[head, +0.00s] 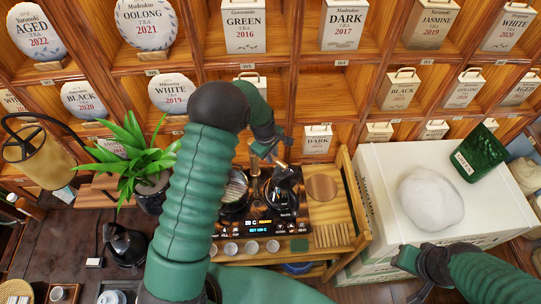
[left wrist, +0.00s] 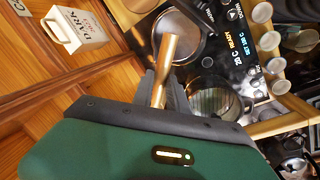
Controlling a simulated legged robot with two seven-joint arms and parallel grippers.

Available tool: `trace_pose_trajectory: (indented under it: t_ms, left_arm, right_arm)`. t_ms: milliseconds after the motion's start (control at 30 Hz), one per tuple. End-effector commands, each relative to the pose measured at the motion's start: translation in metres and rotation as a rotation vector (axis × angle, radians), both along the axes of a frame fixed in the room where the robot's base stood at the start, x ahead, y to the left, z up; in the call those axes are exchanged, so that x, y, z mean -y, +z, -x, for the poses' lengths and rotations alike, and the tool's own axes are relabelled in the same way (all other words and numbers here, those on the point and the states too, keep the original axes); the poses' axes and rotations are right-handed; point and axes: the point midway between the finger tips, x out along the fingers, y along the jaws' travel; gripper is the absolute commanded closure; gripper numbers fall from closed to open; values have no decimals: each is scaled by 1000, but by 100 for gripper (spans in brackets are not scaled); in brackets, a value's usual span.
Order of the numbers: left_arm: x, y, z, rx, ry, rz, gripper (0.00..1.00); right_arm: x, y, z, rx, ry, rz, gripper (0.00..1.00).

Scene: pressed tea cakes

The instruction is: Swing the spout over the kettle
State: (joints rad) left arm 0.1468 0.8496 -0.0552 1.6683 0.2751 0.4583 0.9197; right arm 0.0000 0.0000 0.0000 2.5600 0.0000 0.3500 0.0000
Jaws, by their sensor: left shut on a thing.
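The copper-coloured spout (left wrist: 166,62) shows in the left wrist view as a thin tube. My left gripper (left wrist: 160,88) is shut on it; in the head view this gripper (head: 272,143) is above the back of the brewing station. The kettle (head: 285,180), dark with a black handle, stands at the right of the station, just below and right of the gripper. Its round open top seems to show in the left wrist view (left wrist: 178,38), close beside the spout's far end. I cannot tell whether the spout's mouth is over it. My right gripper (head: 432,270) is at lower right; its jaws are unclear.
A glass vessel (head: 235,188) stands left of the kettle, behind a lit panel (head: 262,226) and small cups (head: 252,248). A potted plant (head: 150,180) and a black kettle (head: 127,243) are left. A white bundle (head: 430,198) and green box (head: 480,153) are right. Tea shelves rise behind.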

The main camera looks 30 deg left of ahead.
Motion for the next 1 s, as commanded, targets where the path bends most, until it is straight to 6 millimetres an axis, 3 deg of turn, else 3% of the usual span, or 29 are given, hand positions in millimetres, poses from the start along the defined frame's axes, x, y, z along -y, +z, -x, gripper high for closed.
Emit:
trace_pose_trajectory:
  t_ms: [300, 333, 467, 800, 1000]
  left_arm:
    - [-1, 2, -2, 7, 0, -3, 100]
    - [-1, 2, -2, 7, 0, -3, 77]
    - [-1, 1, -2, 4, -1, -1, 60]
    - [0, 3, 0, 3, -1, 0, 59]
    - [-3, 35, 5, 9, 0, -2, 59]
  right_arm:
    - [0, 0, 0, 0, 0, 0, 64]
    - [0, 0, 0, 0, 0, 0, 64]
    - [0, 0, 0, 0, 0, 0, 64]
    - [0, -1, 0, 0, 0, 0, 64]
    - [0, -14, 0, 0, 0, 0, 64]
